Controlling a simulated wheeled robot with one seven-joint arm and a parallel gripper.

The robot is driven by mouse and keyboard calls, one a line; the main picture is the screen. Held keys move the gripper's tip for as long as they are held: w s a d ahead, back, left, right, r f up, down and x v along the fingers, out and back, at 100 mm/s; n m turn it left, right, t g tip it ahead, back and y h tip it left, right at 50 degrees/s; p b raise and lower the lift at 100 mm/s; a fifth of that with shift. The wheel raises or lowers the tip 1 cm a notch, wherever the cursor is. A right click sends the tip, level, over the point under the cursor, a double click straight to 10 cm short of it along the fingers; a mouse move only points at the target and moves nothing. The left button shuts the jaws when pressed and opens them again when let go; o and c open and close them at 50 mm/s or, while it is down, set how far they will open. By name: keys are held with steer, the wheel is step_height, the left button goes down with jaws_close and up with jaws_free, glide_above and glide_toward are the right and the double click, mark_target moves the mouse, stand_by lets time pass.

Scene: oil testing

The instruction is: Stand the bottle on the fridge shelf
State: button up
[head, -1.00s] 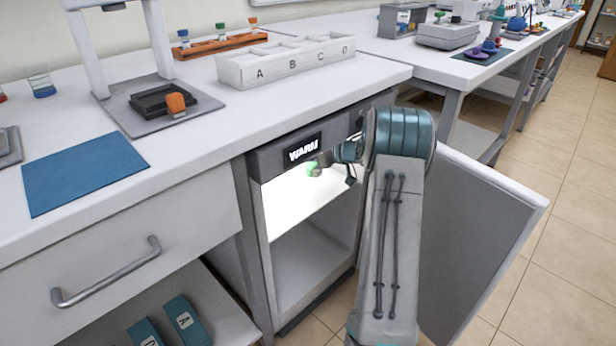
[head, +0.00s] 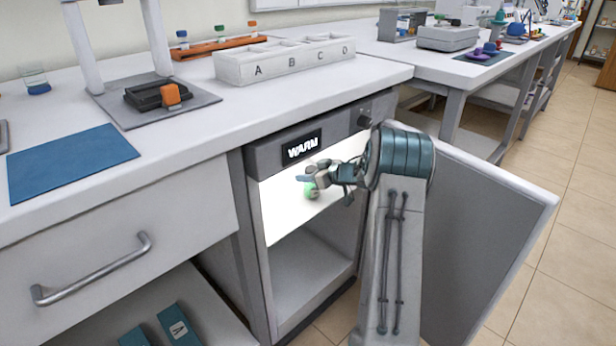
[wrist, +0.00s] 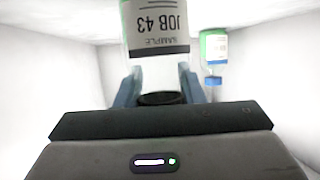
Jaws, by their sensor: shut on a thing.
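The bottle (wrist: 158,25), labelled SAMPLE JOB 43, is between the two blue fingers of my gripper (wrist: 158,80) in the wrist view. Its label appears upside down there, and its dark cap end points toward the gripper. My gripper is shut on it. In the head view my gripper (head: 312,178) reaches into the open fridge, in its bright upper compartment. The fridge shelf (head: 290,236) lies below it. A green patch shows just under the fingers; I cannot tell which bottle it belongs to. The gap between bottle and shelf is not clear.
A second bottle (wrist: 213,55) with a blue cap and green contents stands to the right inside the fridge. The fridge door (head: 480,230) is open to the right. The display (head: 302,147) reads WARM. The white walls are close on both sides.

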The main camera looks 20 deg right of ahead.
steer(key=o, duration=1)
steer(key=shift+f, duration=0.1)
steer(key=shift+r, duration=0.2)
steer(key=p+v, duration=0.4)
steer(key=v, duration=0.8)
